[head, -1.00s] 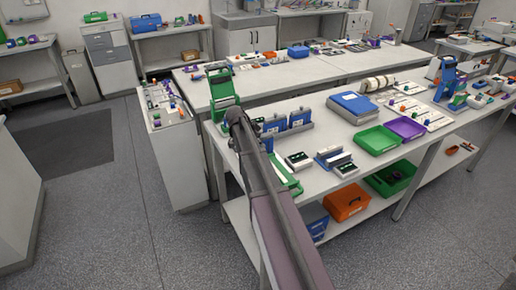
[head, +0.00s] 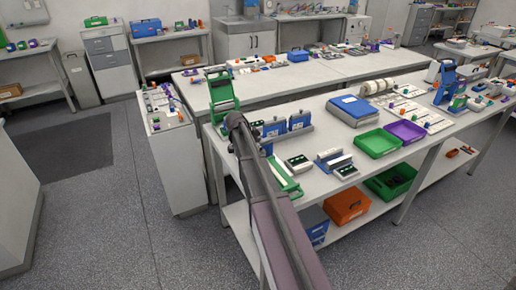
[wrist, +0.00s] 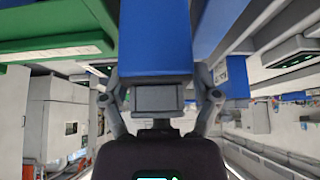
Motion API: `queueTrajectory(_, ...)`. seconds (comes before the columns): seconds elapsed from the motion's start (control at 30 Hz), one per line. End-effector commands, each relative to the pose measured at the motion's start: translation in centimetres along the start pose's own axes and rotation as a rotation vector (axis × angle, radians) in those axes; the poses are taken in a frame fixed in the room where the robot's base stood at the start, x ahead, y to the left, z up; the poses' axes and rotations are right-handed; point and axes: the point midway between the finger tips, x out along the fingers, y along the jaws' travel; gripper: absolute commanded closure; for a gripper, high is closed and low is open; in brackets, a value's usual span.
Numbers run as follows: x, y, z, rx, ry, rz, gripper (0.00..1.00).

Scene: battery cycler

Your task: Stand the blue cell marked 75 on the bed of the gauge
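In the wrist view a blue cell (wrist: 155,40) fills the upper middle, between the two fingers of my gripper (wrist: 158,78). No clear gap shows beside it, but I cannot tell whether the fingers press on it. No number can be read. Another blue block (wrist: 237,75) stands to its right. In the head view, blue cells (head: 275,128) and (head: 300,121) stand in a grey rack on the near bench, just right of my arm. My gripper is hidden there behind my arm. A green upright frame (head: 221,90), apparently the gauge, stands at the bench's left end.
A green flat fixture (head: 284,182) lies close to my arm's right side. Small black-and-white devices (head: 298,164), a blue case (head: 352,109), a green tray (head: 377,143) and a purple tray (head: 405,131) occupy the near bench (head: 330,190). The floor in front is clear.

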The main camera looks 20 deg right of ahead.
Motion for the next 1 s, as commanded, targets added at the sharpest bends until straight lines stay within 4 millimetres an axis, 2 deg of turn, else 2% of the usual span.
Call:
queueTrajectory(0.47,-0.6,0.0,-0.2,-0.001,0.0,-0.001,0.2)
queueTrajectory(1.0,-5.3,0.0,-0.3,-0.001,0.0,-0.001,0.2)
